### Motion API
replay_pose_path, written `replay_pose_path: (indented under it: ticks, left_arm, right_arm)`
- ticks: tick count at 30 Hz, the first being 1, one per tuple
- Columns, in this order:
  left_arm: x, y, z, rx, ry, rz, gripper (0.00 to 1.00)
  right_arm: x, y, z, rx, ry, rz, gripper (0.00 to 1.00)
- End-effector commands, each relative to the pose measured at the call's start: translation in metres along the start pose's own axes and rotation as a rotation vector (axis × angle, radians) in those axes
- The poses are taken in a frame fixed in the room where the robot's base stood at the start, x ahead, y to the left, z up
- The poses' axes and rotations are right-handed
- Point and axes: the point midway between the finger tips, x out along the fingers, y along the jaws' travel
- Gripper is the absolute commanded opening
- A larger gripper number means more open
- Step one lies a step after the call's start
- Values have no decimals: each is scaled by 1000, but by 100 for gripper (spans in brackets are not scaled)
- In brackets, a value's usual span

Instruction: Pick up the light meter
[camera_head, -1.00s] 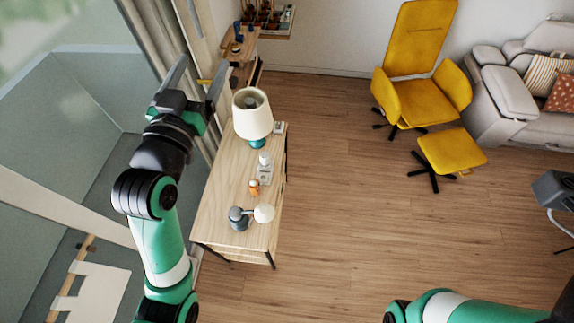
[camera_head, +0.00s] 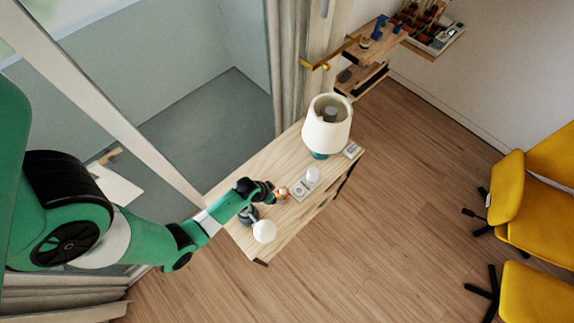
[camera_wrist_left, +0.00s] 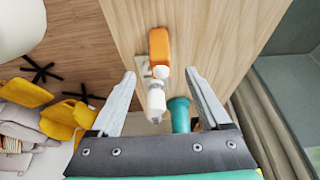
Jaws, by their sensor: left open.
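The light meter, which I take to be the small orange device with a white dome (camera_head: 283,193), is on the light wood cabinet top (camera_head: 247,178). In the left wrist view its orange body (camera_wrist_left: 159,46) lies just beyond the fingertips, with the white dome toward me. My left gripper (camera_head: 273,190) is close beside it in the head view. In the wrist view the left gripper (camera_wrist_left: 160,76) is open, its fingers spread on either side of the dome's line. I cannot tell whether they touch it. My right gripper is out of view.
A teal lamp with cream shade (camera_head: 327,123) stands farther back. A grey lamp with white globe (camera_head: 264,231) is near the front. Curtains and glass flank the cabinet's left.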

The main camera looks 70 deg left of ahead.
Motion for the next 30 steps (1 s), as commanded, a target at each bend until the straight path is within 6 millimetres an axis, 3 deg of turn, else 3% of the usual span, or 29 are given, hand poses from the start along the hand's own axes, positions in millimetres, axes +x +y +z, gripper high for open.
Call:
replay_pose_path:
  ticks: [10,17,24,30]
  left_arm:
    - [60,0,2,2,2,0,80]
    - [66,0,-1,2,1,0,80]
    - [104,0,-2,2,2,0,80]
    - [116,0,-4,2,1,1,80]
  right_arm:
    - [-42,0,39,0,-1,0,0]
    - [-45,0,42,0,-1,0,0]
    - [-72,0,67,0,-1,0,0]
    - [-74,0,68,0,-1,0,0]
